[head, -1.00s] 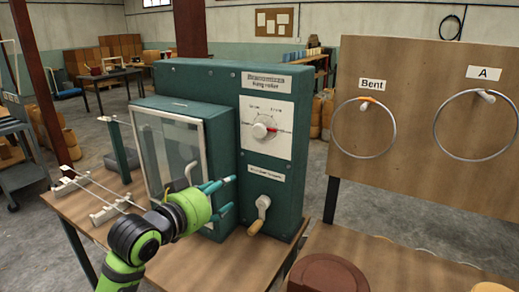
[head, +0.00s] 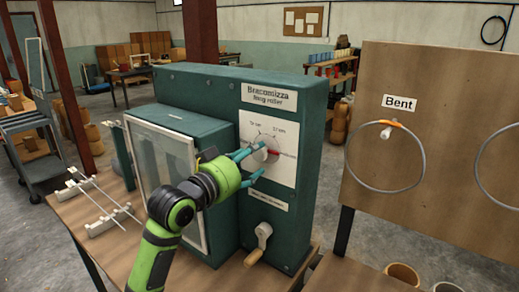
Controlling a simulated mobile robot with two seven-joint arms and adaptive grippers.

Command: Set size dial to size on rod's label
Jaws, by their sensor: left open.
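The green ring roller machine (head: 285,100) stands on a wooden table. Its size dial (head: 262,152) is a round knob with a red pointer on a white plate (head: 284,165); the pointer is toward the right. My left gripper (head: 250,164) is open, its teal fingertips at the dial's left side, the upper one overlapping the knob in the picture. I cannot tell whether it touches. Thin metal rods (head: 98,200) lie on white supports on the table at the left. No readable rod label shows. My right gripper is out of view.
A crank with a wooden handle (head: 254,257) hangs below the dial. A glass-fronted guard box (head: 165,170) juts out on the machine's left. A brown board (head: 440,130) at the right carries metal rings, one under a "Bent" label (head: 399,103).

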